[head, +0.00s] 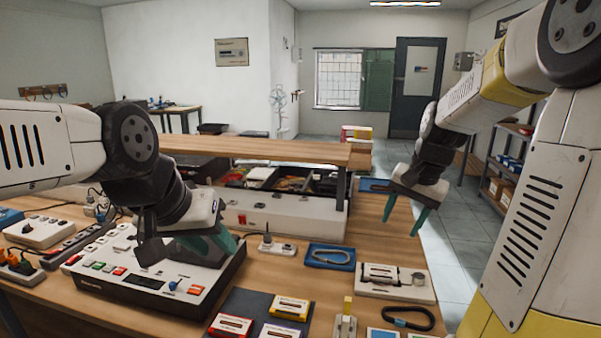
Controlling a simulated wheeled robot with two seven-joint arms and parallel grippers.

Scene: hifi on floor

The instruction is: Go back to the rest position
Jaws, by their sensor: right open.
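My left gripper (226,248) hangs over the right part of a white-topped device with a black front (150,292). Its teal fingers point down and overlap in this view, so their gap is unclear. They hide part of the device's top, and I cannot tell whether they touch it. My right gripper (404,219) is at the right of the table, with its teal fingers apart, pointing down and empty. It is beyond a pale board with small parts (395,290) and near the table's right edge.
A raised wooden shelf (260,148) crosses the back of the table. A blue tray (330,257) and several small boxes on a dark mat (242,302) lie in front. Power strips (75,245) crowd the left. Open floor (450,255) lies right of the table.

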